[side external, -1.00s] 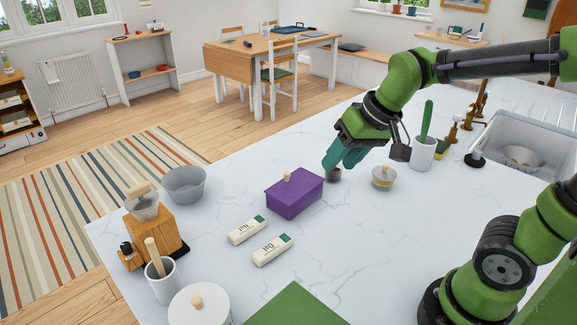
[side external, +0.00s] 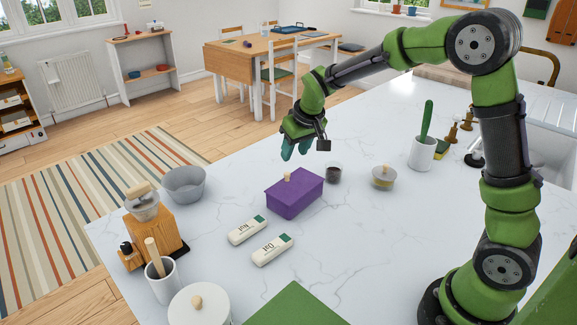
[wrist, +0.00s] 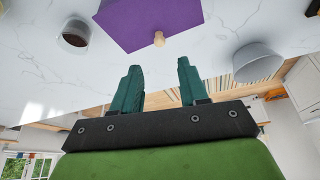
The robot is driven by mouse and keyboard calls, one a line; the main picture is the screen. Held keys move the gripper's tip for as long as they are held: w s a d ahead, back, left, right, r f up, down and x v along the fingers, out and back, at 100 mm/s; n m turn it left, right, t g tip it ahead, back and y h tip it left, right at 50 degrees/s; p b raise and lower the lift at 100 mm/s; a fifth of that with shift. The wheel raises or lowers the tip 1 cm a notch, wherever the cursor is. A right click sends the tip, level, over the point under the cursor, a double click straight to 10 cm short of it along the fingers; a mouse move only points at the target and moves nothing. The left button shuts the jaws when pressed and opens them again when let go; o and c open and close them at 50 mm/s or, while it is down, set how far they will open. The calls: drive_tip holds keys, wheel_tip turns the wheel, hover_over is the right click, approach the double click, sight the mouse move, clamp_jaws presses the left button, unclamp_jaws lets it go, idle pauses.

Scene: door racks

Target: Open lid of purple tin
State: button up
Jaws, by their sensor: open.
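The purple tin (side external: 294,193) sits on the white marble counter with its lid shut. A small pale wooden knob (side external: 287,177) stands on the lid. In the wrist view the purple tin (wrist: 150,20) is at the top, with its knob (wrist: 159,38) a little beyond my fingertips and roughly between them. My gripper (side external: 294,152) is open and empty, above and behind the tin. Its two teal fingers are spread apart in the wrist view (wrist: 158,75), touching nothing.
A grey bowl (side external: 185,184) is to the left. The counter behind the tin is clear.

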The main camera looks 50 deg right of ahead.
sight(287, 172)
drive_tip(key=x, duration=0.9)
clamp_jaws()
